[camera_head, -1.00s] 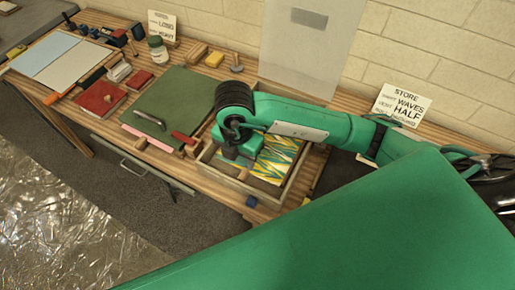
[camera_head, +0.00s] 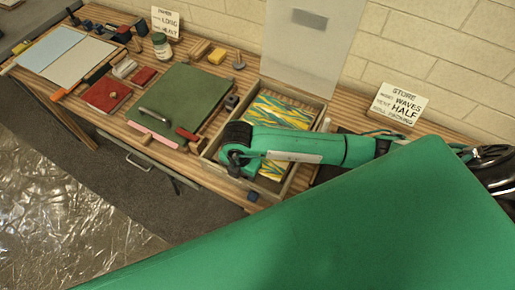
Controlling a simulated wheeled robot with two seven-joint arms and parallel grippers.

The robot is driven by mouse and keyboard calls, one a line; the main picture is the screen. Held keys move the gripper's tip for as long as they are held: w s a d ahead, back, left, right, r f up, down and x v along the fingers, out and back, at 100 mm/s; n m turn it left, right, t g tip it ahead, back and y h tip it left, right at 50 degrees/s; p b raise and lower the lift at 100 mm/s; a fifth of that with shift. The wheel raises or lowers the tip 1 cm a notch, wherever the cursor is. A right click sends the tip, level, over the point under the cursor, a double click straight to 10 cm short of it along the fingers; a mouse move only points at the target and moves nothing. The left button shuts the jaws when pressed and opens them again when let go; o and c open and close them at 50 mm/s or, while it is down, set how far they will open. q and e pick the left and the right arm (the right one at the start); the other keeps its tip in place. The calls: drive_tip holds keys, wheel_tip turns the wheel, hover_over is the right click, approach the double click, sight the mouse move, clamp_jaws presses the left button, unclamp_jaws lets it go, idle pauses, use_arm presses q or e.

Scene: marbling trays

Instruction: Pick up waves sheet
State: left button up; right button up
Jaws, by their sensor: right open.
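The waves sheet (camera_head: 280,112) lies flat in a shallow wooden tray (camera_head: 292,187). It has yellow, teal and white wavy streaks, and my right arm covers its middle. My right gripper (camera_head: 235,164) is open at the near left part of the tray. It points down and its fingertips are mostly hidden under the wrist, so I cannot tell whether it touches the sheet. My left gripper is out of view.
A green board (camera_head: 183,100) with a metal-handled tool lies left of the tray. A sign reading STORE, WAVES, HALF (camera_head: 399,102) stands at the wall. A jar (camera_head: 161,46), red pads (camera_head: 107,94) and a translucent panel (camera_head: 312,45) are farther back or left.

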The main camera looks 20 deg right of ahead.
clamp_jaws()
drive_tip(key=shift+r, duration=0.1)
idle(0.3)
